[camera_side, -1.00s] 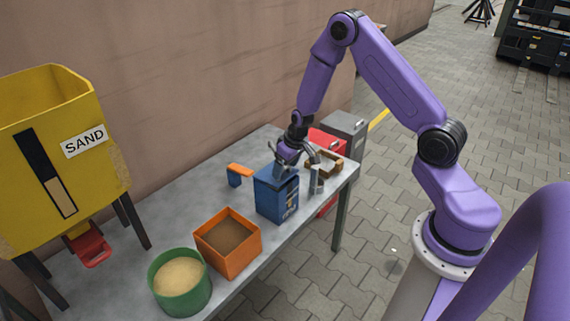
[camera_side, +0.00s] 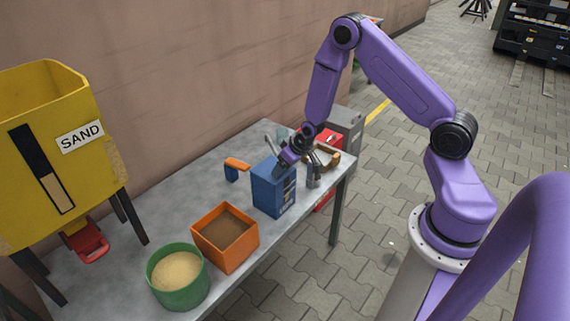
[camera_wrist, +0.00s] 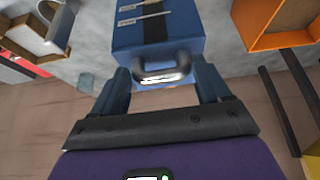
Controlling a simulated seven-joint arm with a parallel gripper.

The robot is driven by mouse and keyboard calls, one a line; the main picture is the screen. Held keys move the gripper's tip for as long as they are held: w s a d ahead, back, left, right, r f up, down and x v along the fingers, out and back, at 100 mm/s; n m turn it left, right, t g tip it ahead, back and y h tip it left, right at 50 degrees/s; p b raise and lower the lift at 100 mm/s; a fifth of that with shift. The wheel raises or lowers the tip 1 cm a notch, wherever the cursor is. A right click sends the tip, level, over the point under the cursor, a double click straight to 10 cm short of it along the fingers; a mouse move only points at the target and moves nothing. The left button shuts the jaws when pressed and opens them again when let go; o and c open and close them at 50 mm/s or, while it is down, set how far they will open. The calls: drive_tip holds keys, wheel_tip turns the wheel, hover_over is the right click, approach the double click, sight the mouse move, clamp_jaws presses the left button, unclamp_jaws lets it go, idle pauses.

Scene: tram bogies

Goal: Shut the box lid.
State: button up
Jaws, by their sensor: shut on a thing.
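The blue box (camera_side: 266,190) stands upright on the grey workbench, with pale tool shapes and a dark strip on one face. In the wrist view the box (camera_wrist: 190,25) fills the upper middle, and a grey metal handle (camera_wrist: 162,68) sits at its near edge. My gripper (camera_side: 283,164) is low at the top of the box, at its back right edge. In the wrist view my gripper (camera_wrist: 162,82) has one finger on each side of the handle, shut on it. My gripper hides part of the box's top, and I cannot tell how far the lid stands open.
An orange bin (camera_side: 240,252) of brown material and a green tub (camera_side: 178,296) of sand stand front left. An orange-and-blue tool (camera_side: 234,169) lies behind the box. A grey metal piece (camera_side: 313,172) and a brown wooden piece (camera_side: 331,158) are close right. A yellow sand hopper (camera_side: 80,165) stands left.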

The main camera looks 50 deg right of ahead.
drive_tip(key=shift+s+d+f+t, duration=0.3)
drive_tip(key=shift+s+f, duration=0.35)
drive_tip(key=shift+f, duration=0.15)
drive_tip(key=o, duration=1.2)
drive_tip(key=shift+o, duration=0.2)
drive_tip(key=shift+s+a+r, duration=0.1)
drive_tip(key=shift+r, duration=0.25)
drive_tip(key=v, duration=1.6)
drive_tip(key=shift+r, duration=0.35)
drive_tip(key=shift+s+a, duration=0.1)
drive_tip(key=shift+s, duration=0.05)
